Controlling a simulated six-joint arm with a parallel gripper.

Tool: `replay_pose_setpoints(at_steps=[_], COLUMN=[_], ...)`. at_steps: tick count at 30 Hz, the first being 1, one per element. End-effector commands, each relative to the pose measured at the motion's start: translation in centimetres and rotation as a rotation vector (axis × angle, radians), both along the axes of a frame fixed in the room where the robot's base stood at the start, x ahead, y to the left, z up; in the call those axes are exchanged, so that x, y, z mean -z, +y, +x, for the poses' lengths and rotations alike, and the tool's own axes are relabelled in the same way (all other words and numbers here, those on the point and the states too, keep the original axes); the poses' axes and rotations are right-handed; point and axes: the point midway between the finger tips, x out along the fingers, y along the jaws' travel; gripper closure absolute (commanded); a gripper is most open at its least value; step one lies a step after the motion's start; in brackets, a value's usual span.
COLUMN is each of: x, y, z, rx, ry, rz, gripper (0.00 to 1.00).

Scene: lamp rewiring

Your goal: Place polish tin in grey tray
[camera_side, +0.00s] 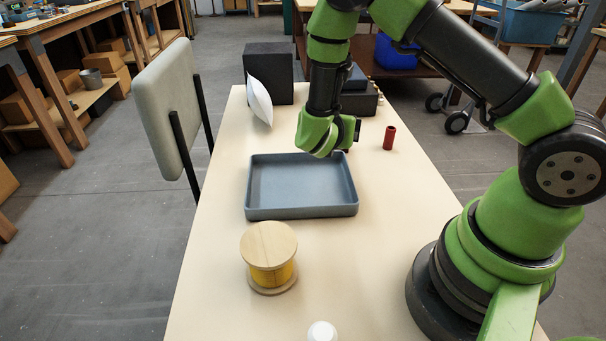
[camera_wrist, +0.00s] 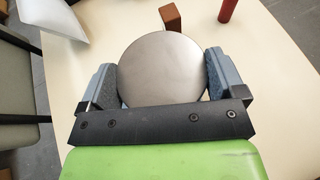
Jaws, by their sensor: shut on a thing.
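The polish tin (camera_wrist: 163,68) shows in the wrist view as a round, flat, silver-grey disc. My gripper (camera_wrist: 162,82) is shut on it, with one grey jaw against each side. In the side view my wrist hides the tin and most of the jaws. The grey tray (camera_side: 302,212) is a shallow blue-grey rectangle on the table, its floor bare. My wrist is just beyond the tray's far edge in that picture. I cannot tell the tin's height above the table.
A wooden spool with yellow winding (camera_side: 270,272) stands in front of the tray. A red cylinder (camera_side: 389,138) stands right of my wrist. Behind are a dark box (camera_side: 268,73) and a white object (camera_side: 258,99). A grey panel (camera_side: 168,105) stands left. A brown block (camera_wrist: 171,17) lies beyond the tin.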

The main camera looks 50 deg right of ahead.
Motion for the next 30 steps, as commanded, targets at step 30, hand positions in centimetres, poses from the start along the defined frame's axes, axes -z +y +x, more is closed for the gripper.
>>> replay_pose_setpoints(at_steps=[30], x=[9.3], y=[5.1], z=[4.3], rx=[-0.224], ry=[-0.006], rz=[-0.021], gripper=[0.39])
